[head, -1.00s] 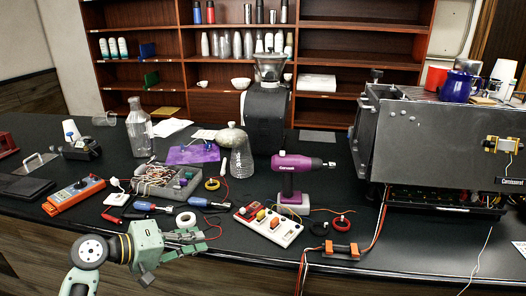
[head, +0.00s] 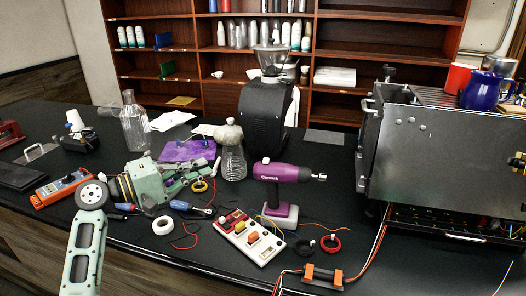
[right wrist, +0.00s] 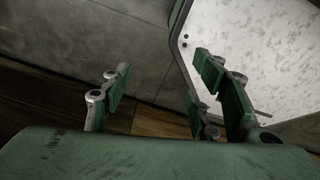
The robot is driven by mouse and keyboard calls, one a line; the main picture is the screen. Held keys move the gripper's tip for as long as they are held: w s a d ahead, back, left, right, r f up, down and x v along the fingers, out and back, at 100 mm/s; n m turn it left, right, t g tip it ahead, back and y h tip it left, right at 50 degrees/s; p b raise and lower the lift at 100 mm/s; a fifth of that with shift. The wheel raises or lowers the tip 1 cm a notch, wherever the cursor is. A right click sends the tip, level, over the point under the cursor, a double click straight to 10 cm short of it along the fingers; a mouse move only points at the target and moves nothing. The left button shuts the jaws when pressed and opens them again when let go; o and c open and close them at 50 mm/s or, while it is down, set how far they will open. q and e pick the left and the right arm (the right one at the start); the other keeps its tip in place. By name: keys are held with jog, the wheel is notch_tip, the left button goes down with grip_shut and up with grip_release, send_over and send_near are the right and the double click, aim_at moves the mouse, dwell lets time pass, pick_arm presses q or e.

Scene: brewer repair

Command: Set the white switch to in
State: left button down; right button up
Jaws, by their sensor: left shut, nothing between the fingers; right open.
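A white switch panel (head: 266,254) lies on the black bench in front of the purple drill in the head view. It carries a red part, a yellow switch and an orange switch (head: 252,236). My left gripper (head: 205,172) is shut and empty. It is above the bench, left of and beyond the panel, apart from it. My right gripper (right wrist: 160,88) is open and empty in the right wrist view, facing a grey wall, wooden floor and a pale panel; it is not in the head view.
The purple drill (head: 270,172) stands just behind the panel. A glass flask (head: 234,163) and purple cloth (head: 188,151) are beyond my left gripper. An orange-ended part (head: 322,277) with wires lies right of the panel. The large metal machine (head: 425,150) fills the right.

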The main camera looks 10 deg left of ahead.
aim_at(266, 161)
pick_arm(q)
jog(key=shift+w+d+p, duration=0.9)
jog(key=shift+w+d, duration=0.3)
jog(key=shift+d, duration=0.9)
jog(key=shift+w+d+p, duration=0.95)
jog(key=shift+w+d, duration=0.3)
jog(key=shift+d, duration=0.85)
jog(key=shift+w+d+p, duration=0.9)
jog(key=shift+w+d, duration=0.3)
jog(key=shift+d, duration=0.9)
pick_arm(e)
notch_tip(266, 161, up, 6)
jog(key=s+a, duration=0.1)
jog(key=a, duration=0.1)
jog(key=shift+s+f, duration=0.25)
jog(key=shift+s, duration=0.15)
pick_arm(q)
jog(key=shift+a, duration=0.1)
